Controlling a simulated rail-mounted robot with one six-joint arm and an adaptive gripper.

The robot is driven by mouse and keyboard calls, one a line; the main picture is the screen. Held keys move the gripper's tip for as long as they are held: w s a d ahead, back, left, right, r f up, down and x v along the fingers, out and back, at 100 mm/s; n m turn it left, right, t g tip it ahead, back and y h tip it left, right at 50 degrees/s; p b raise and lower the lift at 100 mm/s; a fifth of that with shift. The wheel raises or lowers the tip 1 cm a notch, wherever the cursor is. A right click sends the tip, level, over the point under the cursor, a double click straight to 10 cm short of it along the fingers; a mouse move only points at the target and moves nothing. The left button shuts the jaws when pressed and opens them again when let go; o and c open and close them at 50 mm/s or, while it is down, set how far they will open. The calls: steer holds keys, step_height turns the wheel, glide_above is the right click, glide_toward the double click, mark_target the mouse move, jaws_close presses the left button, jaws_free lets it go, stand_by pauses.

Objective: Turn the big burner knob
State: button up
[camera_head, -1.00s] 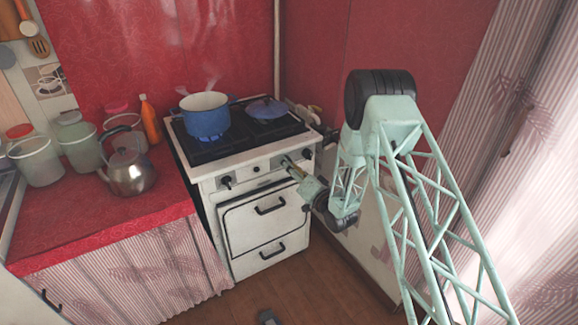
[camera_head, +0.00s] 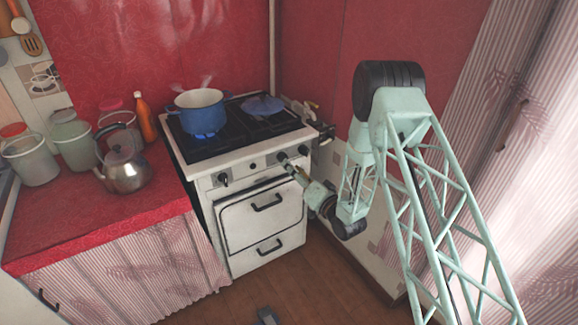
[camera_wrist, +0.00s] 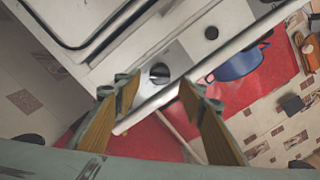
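The white stove (camera_head: 262,213) has a front panel with black knobs. One knob (camera_head: 224,179) is at its left and another (camera_head: 304,150) at its right. My gripper (camera_head: 286,162) is in front of the right half of the panel, its fingertips close to a dark knob there, partly hidden. In the wrist view, my gripper (camera_wrist: 155,93) has its two brown fingers spread wide. A round black knob with a light mark (camera_wrist: 160,73) shows between and beyond the tips. I see no finger touching it. I cannot tell which knob is the big burner's.
A blue pot (camera_head: 202,108) stands over a lit blue flame; a blue lid (camera_head: 263,105) lies on the stove's right rear. A kettle (camera_head: 127,172), jars and an orange bottle (camera_head: 144,117) stand on the red counter (camera_head: 60,215). The floor before the stove is mostly clear.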

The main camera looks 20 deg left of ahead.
steer(key=shift+v, duration=1.1)
steer(key=shift+w, duration=0.1)
